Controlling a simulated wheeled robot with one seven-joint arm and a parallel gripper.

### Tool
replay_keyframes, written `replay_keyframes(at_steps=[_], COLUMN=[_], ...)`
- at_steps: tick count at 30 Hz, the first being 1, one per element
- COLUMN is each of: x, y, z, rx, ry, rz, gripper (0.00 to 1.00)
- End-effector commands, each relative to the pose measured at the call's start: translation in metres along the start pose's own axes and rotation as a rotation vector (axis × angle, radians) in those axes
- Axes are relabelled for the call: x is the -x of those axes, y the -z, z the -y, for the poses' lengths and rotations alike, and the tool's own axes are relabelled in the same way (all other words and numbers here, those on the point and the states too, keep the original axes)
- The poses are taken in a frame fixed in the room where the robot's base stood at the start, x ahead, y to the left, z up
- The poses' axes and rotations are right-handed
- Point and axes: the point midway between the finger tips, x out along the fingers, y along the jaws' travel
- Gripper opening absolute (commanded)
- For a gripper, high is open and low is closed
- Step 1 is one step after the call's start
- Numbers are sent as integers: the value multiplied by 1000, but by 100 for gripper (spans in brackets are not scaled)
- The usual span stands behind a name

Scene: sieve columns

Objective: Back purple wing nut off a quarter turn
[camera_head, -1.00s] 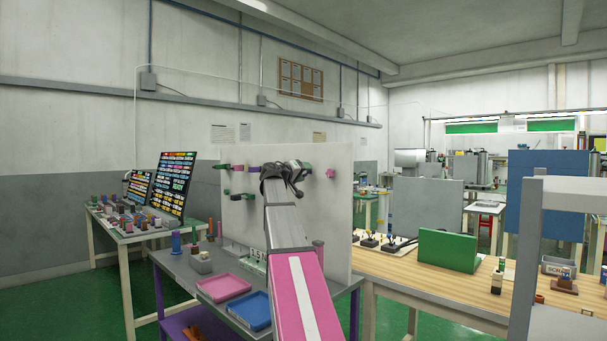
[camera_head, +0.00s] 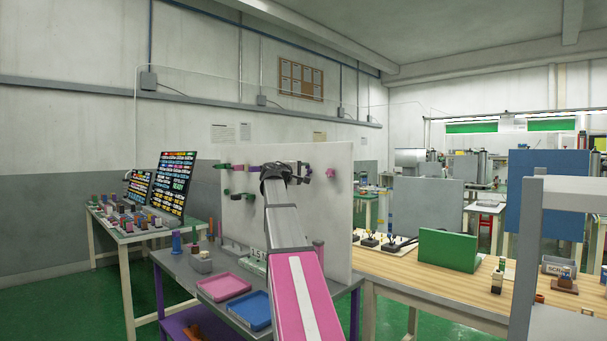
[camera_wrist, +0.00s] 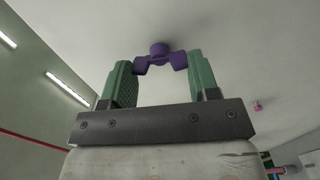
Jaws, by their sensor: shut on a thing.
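The purple wing nut (camera_wrist: 158,48) sits on the pale panel in the wrist view, its two wings spread left and right. My gripper (camera_wrist: 160,62) has green fingers, one at each side of the nut, closed on its wings. In the head view my gripper (camera_head: 287,170) is up against the upright white panel (camera_head: 335,215). The nut cannot be made out clearly there, behind my wrist.
Green and purple fittings (camera_head: 240,196) stick out of the panel left of my gripper, and a pink knob (camera_head: 331,173) is to its right. A pink tray (camera_head: 224,287) and a blue tray (camera_head: 250,310) lie on the grey bench below.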

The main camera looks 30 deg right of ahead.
Motion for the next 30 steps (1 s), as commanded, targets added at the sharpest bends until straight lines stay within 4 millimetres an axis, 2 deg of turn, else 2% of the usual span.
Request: replay_keyframes(at_steps=[16, 17, 18, 19, 30], x=[1, 1, 1, 1, 6], y=[0, 0, 0, 0, 0], z=[1, 1, 1, 1, 1], rx=[24, 24, 24, 24, 24], ry=[2, 2, 2, 1, 1], rz=[-1, -1, -1, -1, -1], gripper=[32, 62, 75, 81, 81])
